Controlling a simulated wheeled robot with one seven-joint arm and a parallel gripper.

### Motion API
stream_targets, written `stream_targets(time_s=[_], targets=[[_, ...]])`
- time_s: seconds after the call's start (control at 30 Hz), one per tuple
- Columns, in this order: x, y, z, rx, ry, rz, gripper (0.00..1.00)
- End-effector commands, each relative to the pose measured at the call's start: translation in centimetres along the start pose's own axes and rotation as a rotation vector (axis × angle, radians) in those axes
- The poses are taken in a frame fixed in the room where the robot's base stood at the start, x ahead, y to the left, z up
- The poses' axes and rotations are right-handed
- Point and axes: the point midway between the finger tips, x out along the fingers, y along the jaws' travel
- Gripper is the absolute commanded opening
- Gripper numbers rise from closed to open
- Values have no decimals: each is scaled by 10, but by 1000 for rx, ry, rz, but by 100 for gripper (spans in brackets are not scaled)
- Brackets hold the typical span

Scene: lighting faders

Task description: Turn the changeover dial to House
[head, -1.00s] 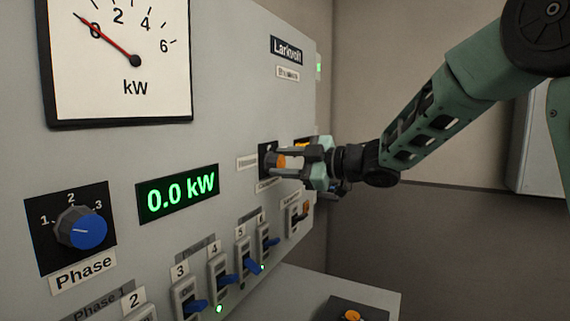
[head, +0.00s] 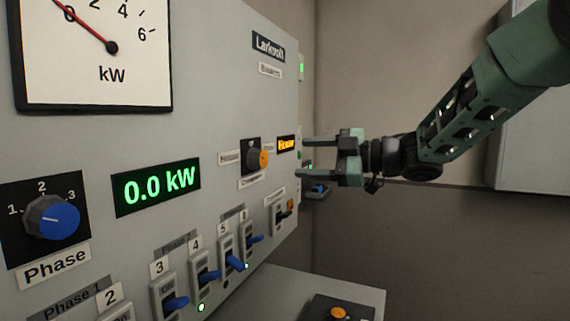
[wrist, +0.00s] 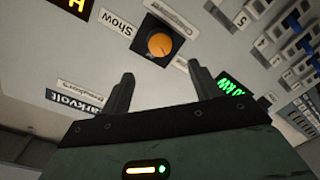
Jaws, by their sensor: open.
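The changeover dial (head: 258,160) is an orange knob on a black plate on the grey panel. It also shows in the wrist view (wrist: 160,45), beyond the fingertips, with a "Show" label (wrist: 118,24) beside it. A small orange-lit display (head: 287,144) to its right appears to read "House". Its edge, with a letter H, shows in the wrist view (wrist: 75,8). My gripper (head: 308,161) is open and empty, with its fingers pointing at the panel, clear of the dial. The exact heading of the knob's pointer is too small to tell.
A blue Phase dial (head: 54,217), a green "0.0 kW" display (head: 156,187) and a kW meter (head: 95,55) are on the panel's left. Several blue-lever switches (head: 207,276) run below the dial. A low grey surface with a small orange-knobbed box (head: 338,312) lies below.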

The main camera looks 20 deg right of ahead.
Motion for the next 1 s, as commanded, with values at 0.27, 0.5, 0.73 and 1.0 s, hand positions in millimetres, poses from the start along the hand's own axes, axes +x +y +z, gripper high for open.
stream_targets(time_s=[0.27, 0.5, 0.73, 1.0], targets=[[-54, -1, 1, 0, -1, 1, 62], [-71, 0, 0, 0, 0, -1, 62], [-72, 0, 0, 0, 1, -1, 62], [-72, 0, 0, 0, 0, -1, 62]])
